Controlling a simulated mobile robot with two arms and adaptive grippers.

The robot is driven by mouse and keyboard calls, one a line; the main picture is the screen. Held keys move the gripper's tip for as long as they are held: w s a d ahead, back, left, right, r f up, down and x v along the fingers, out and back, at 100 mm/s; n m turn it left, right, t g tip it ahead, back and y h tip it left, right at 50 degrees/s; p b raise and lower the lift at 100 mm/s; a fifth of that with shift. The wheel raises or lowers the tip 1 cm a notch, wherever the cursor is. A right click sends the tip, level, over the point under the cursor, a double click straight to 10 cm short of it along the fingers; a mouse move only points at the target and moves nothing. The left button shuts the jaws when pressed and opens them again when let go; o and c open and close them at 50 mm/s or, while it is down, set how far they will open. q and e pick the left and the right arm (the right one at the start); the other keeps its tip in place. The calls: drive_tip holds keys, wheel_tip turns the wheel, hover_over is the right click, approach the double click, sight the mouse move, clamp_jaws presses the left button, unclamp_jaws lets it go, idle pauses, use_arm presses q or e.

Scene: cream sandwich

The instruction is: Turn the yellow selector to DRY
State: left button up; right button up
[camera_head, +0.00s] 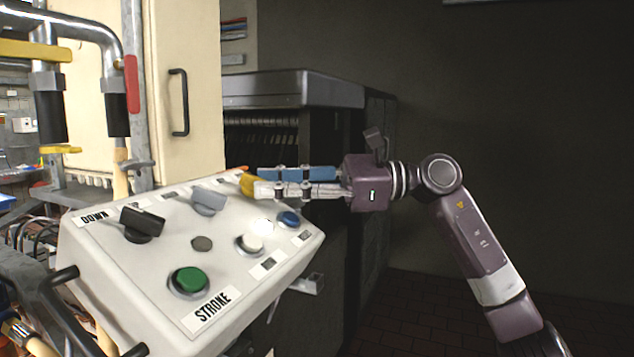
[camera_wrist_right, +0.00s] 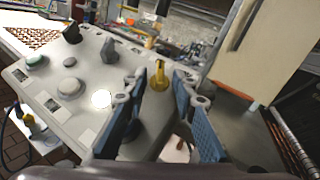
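The yellow selector (camera_head: 247,184) sits at the far right corner of the sloped white control panel (camera_head: 150,275). In the right wrist view the yellow selector (camera_wrist_right: 160,77) stands upright between the tips of two blue-padded fingers. My right gripper (camera_head: 262,181) reaches in from the right over the panel's edge, with its fingertips at the selector. In the wrist view the gripper (camera_wrist_right: 161,84) is open, with a gap on either side of the knob. The fingers partly hide the knob in the head view. No DRY label is readable. My left gripper is not in view.
A black selector (camera_head: 142,222), grey selector (camera_head: 208,200), green button (camera_head: 188,281), white button (camera_head: 249,243) and blue button (camera_head: 288,218) share the panel. Metal pipes (camera_head: 132,90) and a cream cabinet (camera_head: 185,50) stand behind at left. Open space lies at right.

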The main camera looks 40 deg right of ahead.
drive_tip(key=v, duration=1)
drive_tip(key=shift+s+d, duration=0.2)
drive_tip(key=shift+d, duration=0.05)
